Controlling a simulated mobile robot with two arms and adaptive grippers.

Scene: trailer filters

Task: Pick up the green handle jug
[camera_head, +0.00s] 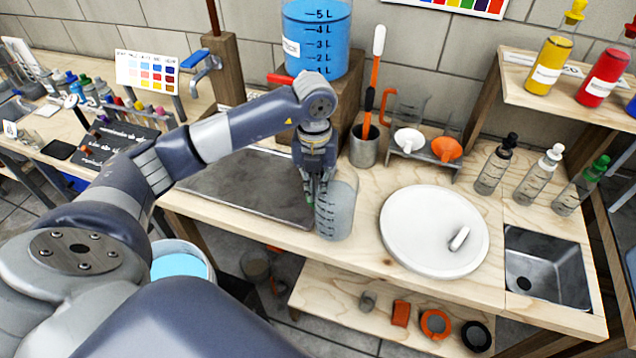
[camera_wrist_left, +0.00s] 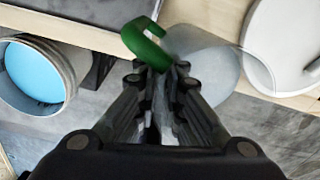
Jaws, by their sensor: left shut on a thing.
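The jug (camera_head: 338,213) is clear with dark scale marks and stands near the front edge of the wooden bench, left of the white round plate. Its green handle (camera_wrist_left: 143,42) shows in the left wrist view, with the clear jug body (camera_wrist_left: 208,62) to its right. My left gripper (camera_head: 316,196) reaches down from above at the jug's left side. In the left wrist view the gripper (camera_wrist_left: 160,78) is shut on the green handle, and its fingers hide part of it. My right gripper is in neither view.
The white round plate (camera_head: 410,245) with a small white piece on it lies right of the jug. A dark tray (camera_head: 235,185) lies to the left. A metal cup (camera_head: 363,150) with an orange-handled tool stands behind. A metal sink (camera_head: 540,265) is at the right.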

